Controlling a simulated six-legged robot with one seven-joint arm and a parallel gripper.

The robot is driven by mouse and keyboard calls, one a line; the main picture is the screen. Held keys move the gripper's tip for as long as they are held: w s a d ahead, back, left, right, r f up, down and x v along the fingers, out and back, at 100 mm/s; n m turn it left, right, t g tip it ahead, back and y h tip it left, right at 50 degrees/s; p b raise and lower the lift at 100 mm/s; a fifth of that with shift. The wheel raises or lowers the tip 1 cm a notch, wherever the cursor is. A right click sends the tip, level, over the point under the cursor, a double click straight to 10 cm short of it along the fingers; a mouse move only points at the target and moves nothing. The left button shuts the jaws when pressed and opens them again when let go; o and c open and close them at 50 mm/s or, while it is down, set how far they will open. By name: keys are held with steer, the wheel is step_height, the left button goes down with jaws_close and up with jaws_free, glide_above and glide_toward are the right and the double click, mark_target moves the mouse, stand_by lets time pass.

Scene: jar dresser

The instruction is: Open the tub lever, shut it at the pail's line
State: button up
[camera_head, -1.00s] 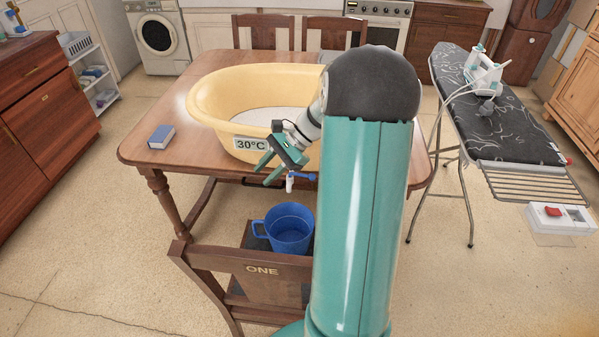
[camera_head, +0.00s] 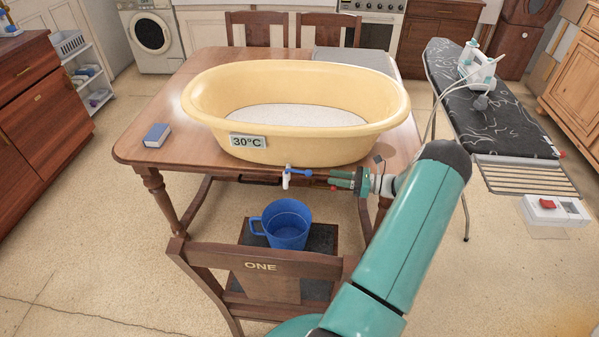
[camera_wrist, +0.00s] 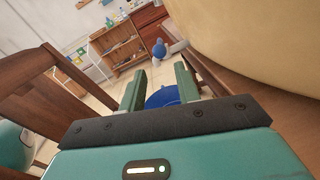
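The cream tub (camera_head: 330,147) stands on the table with a 30°C label. Its tap has a white spout (camera_head: 286,181) and a blue lever (camera_head: 304,173) pointing right below the tub's front edge. The blue pail (camera_head: 287,227) sits on the chair seat below the spout. I see no stream, and cannot tell any level in the pail. My gripper (camera_head: 335,180) is just right of the lever's end, pointing left; contact is unclear. In the wrist view its fingers (camera_wrist: 160,92) are apart, with the pail (camera_wrist: 162,97) showing beyond them and a blue-and-white thing, probably the tap (camera_wrist: 159,48), farther ahead.
The chair (camera_head: 262,266) marked ONE stands in front of the table (camera_head: 165,120). An ironing board (camera_head: 490,120) with an iron (camera_head: 479,68) stands right. Floor at left is free.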

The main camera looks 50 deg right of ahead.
mark_target(305, 173)
steer(key=x, duration=1.2)
steer(key=shift+w+a, duration=0.15)
steer(key=shift+w, duration=0.15)
jaws_close()
